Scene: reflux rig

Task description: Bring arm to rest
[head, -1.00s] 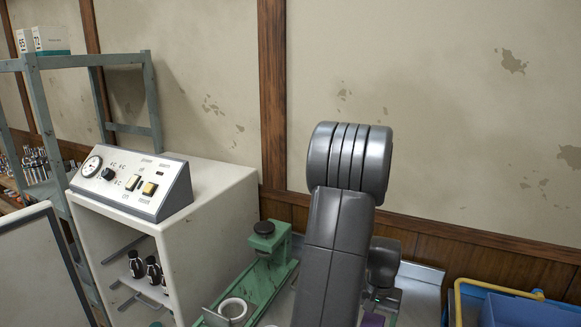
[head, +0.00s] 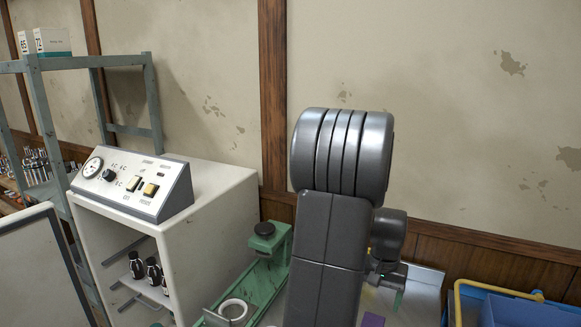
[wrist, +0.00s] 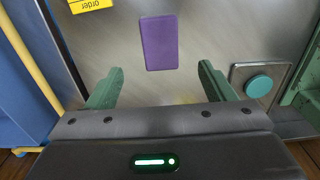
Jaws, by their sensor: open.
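My grey arm (head: 335,220) rises in the middle of the head view and hides part of the bench behind it. My gripper (wrist: 160,85) shows in the wrist view with its two green fingers wide apart and nothing between them. A flat purple block (wrist: 159,43) lies on the metal bench top (wrist: 205,45) beyond the fingertips, apart from them. A small part of the purple block also shows at the bottom of the head view (head: 373,320).
A white cabinet (head: 215,235) with a control panel (head: 133,186) stands left of the arm, with dark bottles inside. A green stand (head: 262,275) is between them. A blue bin (head: 520,308) with a yellow handle is at right. A teal round button (wrist: 258,85) sits on the bench.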

